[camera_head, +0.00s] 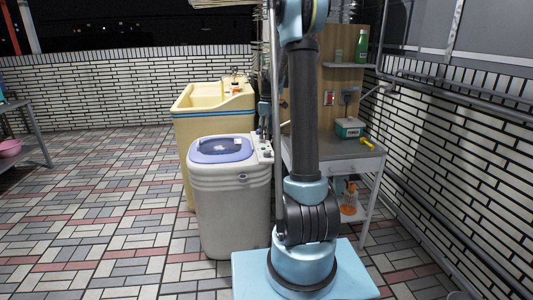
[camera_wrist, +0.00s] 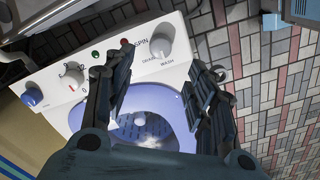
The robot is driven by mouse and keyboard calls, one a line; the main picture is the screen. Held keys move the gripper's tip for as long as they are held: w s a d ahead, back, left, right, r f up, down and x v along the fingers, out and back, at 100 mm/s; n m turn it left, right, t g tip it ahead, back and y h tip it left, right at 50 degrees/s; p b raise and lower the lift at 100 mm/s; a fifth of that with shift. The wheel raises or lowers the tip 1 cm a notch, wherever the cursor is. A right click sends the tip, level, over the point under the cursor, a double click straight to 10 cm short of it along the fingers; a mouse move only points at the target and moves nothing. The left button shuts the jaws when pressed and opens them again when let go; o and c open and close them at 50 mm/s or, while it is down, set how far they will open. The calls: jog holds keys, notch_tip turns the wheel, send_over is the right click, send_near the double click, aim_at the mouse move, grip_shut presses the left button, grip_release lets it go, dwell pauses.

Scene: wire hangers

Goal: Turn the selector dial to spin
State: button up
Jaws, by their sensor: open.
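The washing machine (camera_head: 233,205) is white with a blue round lid (camera_head: 221,150), and its control panel (camera_head: 263,148) is on the right side of its top. No contact with the dial shows.
A timer dial (camera_wrist: 74,74) with a red mark and a blue knob (camera_wrist: 32,95) sit along the same panel. Red (camera_wrist: 124,42) and green (camera_wrist: 96,54) lights lie between. A yellow sink (camera_head: 213,105) stands behind the machine; a shelf unit (camera_head: 330,150) stands to its right.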

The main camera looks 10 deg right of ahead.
aim_at(267, 151)
notch_tip(267, 151, down, 10)
jog(key=shift+f, duration=0.1)
dwell(0.4)
jog(key=c, duration=1.1)
